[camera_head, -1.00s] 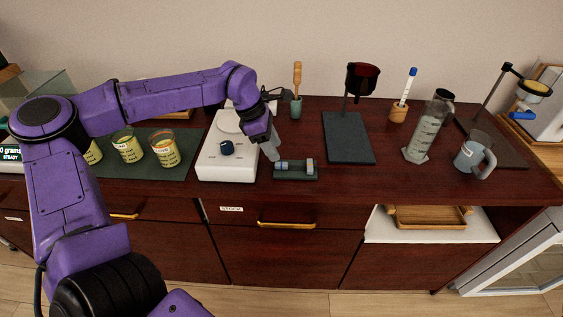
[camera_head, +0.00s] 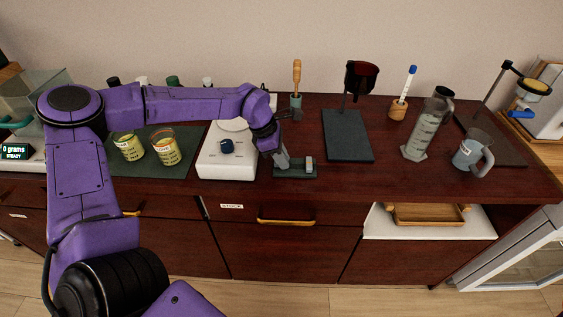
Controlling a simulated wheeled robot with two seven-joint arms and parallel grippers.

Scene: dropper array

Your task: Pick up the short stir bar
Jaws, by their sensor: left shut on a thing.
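A small dark rack (camera_head: 298,173) stands on the bench right of the white stirrer. My left gripper (camera_head: 282,164) points down at the rack's left end and is shut on a small stir bar there. The fingers hide nearly all of this bar, so I cannot make out its length or whether it is clear of the rack. My right gripper is not in view.
The white stirrer (camera_head: 228,165) with a blue knob stands just left of the rack. Labelled beakers (camera_head: 164,148) stand on a green mat further left. A dark stand (camera_head: 347,138), a cylinder (camera_head: 426,132) and a jug (camera_head: 473,152) are to the right. The bench front right of the rack is clear.

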